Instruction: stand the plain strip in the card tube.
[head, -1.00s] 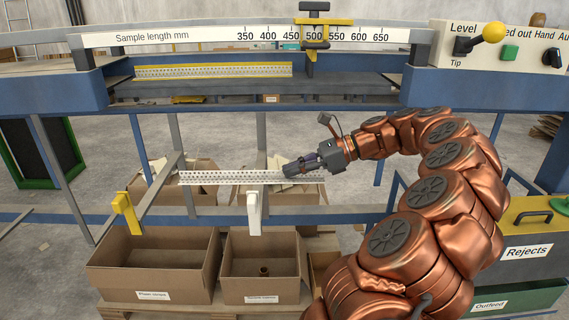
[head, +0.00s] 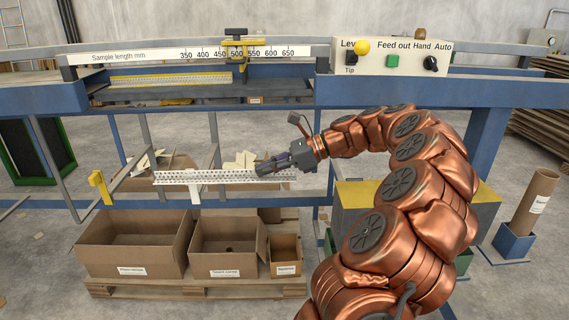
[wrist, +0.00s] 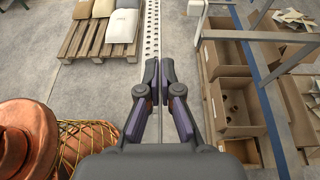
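A white perforated strip without a yellow edge, the plain strip (head: 215,176), lies level in the air in the head view. My gripper (head: 270,167) is shut on it near its right end. In the wrist view the strip (wrist: 151,35) runs away from between the fingertips of my gripper (wrist: 160,68). The brown card tube (head: 536,198) stands slightly tilted in a blue holder (head: 514,243) at the far right, well apart from the strip. Its label is partly seen. The inside of the tube is hidden.
A yellow-edged strip (head: 170,80) lies on the machine bed. A yellow bracket (head: 100,188) and a white bracket (head: 195,193) stand by the held strip. Cardboard boxes (head: 130,262) sit below on a pallet. A yellow-topped bin (head: 355,196) stands behind my arm. Floor is bare around the tube holder.

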